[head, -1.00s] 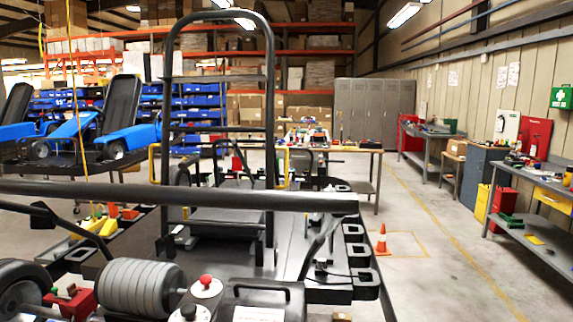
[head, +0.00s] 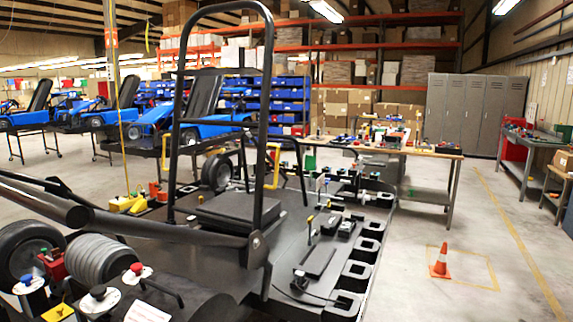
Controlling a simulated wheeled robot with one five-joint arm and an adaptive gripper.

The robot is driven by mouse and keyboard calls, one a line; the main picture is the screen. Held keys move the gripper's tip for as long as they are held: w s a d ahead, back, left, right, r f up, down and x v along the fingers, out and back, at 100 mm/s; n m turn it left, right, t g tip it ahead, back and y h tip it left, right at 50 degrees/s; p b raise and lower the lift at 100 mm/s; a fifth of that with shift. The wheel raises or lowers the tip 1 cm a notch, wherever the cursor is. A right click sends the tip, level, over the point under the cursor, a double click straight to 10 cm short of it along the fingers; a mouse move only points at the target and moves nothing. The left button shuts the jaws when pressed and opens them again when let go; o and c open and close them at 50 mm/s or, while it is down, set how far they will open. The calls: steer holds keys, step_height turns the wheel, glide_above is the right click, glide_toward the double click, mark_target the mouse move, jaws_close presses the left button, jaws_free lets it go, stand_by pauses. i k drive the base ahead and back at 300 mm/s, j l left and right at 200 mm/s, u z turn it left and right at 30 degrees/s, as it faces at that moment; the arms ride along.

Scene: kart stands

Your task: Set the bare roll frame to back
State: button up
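The bare roll frame (head: 268,100) is a tall black tubular hoop with cross bars. It stands upright on a dark kart stand (head: 335,235), left of the middle in the head view. A thick black bar (head: 170,230) crosses in front of the hoop's lower part, and its right end overlaps the foot of the hoop's near leg. I cannot tell whether they are joined. My gripper is not in view, so no grip on the frame can be seen.
Black sockets (head: 357,275) line the stand's right edge. An orange cone (head: 440,262) stands on the floor at right. A wooden workbench (head: 420,150) is behind. Floor at the right is mostly clear.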

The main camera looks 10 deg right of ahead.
mark_target(180, 73)
steer(key=i+l+u, duration=0.15)
steer(key=l, duration=0.3)
steer(key=i+l+u, duration=0.1)
steer(key=l, duration=0.4)
steer(key=i+l+u, duration=0.15)
steer(key=l, duration=0.35)
steer(key=i+l+u, duration=0.1)
steer(key=l, duration=0.4)
steer(key=i+l+u, duration=0.15)
steer(key=l, duration=0.4)
steer(key=i+l+u, duration=0.3)
steer(key=i+l, duration=0.15)
steer(key=l, duration=0.25)
steer(key=i+u, duration=0.25)
steer(key=i, duration=0.3)
